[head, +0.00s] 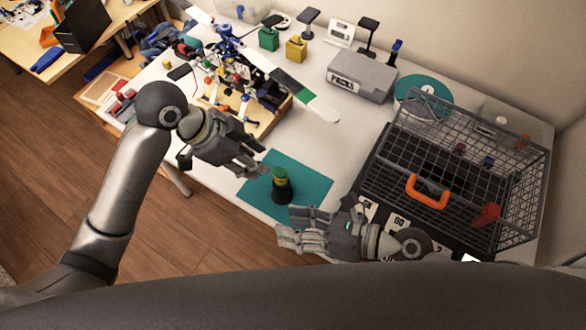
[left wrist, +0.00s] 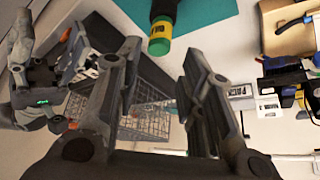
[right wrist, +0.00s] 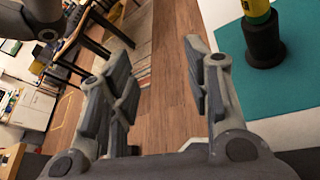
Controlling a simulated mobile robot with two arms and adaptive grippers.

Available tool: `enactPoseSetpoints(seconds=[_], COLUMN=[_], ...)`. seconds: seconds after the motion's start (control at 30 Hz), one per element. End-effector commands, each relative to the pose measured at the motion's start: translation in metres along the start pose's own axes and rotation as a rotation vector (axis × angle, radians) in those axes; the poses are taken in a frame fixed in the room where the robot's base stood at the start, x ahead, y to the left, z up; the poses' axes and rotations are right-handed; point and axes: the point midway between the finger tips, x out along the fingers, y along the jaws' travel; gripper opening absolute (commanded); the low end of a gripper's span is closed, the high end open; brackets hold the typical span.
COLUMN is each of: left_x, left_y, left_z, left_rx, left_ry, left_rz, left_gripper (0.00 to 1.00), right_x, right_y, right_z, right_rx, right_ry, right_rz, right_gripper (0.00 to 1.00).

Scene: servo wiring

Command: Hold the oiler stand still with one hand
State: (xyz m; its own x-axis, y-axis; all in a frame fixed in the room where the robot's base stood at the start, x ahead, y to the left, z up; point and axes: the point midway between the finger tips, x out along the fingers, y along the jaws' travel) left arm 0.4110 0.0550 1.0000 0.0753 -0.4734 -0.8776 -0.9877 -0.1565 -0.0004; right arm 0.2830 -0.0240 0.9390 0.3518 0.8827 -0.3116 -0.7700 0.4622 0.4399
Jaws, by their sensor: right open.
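The black oiler stand (head: 283,194) is upright on the teal mat (head: 312,185), with an oiler (head: 280,174) showing a green top and a yellow band in it. My left gripper (head: 258,166) is open and empty above and left of the stand. In the left wrist view the oiler (left wrist: 160,30) shows beyond the gap between its fingers (left wrist: 160,58). My right gripper (head: 284,228) is open and empty near the mat's front edge, beside the stand and apart from it. In the right wrist view the stand (right wrist: 264,44) is right of the fingers (right wrist: 152,68).
A wire cage (head: 465,165) with an orange handle (head: 428,192) stands right of the mat. A wooden tray (head: 270,122) with a cluttered assembly lies behind it. A grey case (head: 361,75) and small blocks stand at the back. Bare white table lies between mat and case.

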Motion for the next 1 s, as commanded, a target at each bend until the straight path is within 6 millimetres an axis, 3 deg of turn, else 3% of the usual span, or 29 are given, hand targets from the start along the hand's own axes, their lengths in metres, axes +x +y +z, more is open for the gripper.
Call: enactPoseSetpoints(seconds=[0.03, 0.2, 0.5, 0.67, 1.0], left_x=[0.000, 0.000, 0.000, 0.000, 0.000], left_y=[0.000, 0.000, 0.000, 0.000, 0.000], left_z=[0.000, 0.000, 0.000, 0.000, 0.000], left_rx=[0.000, 0.000, 0.000, 0.000, 0.000], left_ry=[0.000, 0.000, 0.000, 0.000, 0.000], left_rz=[0.000, 0.000, 0.000, 0.000, 0.000], left_gripper=[0.36, 0.36, 0.36, 0.36, 0.36], right_x=[0.007, 0.023, 0.032, 0.037, 0.056], right_y=[-0.011, -0.049, -0.082, -0.090, -0.117], right_z=[0.014, 0.046, 0.072, 0.062, 0.009], right_rx=[-0.065, -0.249, -0.387, -0.392, -0.389], right_ry=[-0.008, -0.002, 0.016, 0.019, 0.020], right_rz=[-0.029, -0.136, -0.242, -0.246, -0.246], right_gripper=[0.45, 0.45, 0.45, 0.45, 0.45])
